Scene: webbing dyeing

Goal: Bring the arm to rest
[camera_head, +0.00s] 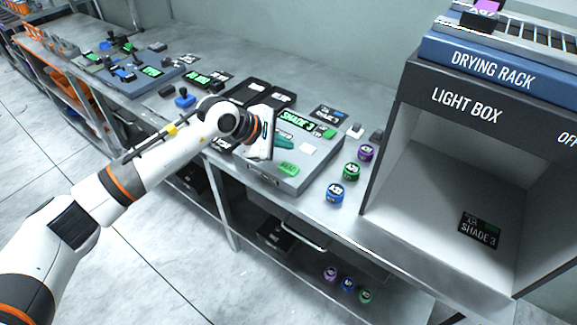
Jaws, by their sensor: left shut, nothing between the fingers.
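My left arm (150,165) comes in from the lower left and reaches across the floor to the metal bench. My left gripper (262,155) is over the left part of a grey box (310,172) marked with a green "SHADE 3" display. The gripper points down, is shut and has nothing in it. Its fingertips are small here, and I cannot tell whether they touch the box. The wrist hides part of the dark trays (275,97) behind it. My right gripper is not in view.
A light box (405,105) with a drying rack (478,66) on top stands at the right, holding a "SHADE 3" card (479,230). A lower shelf (300,262) runs below the bench (345,75). The floor at left is clear.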

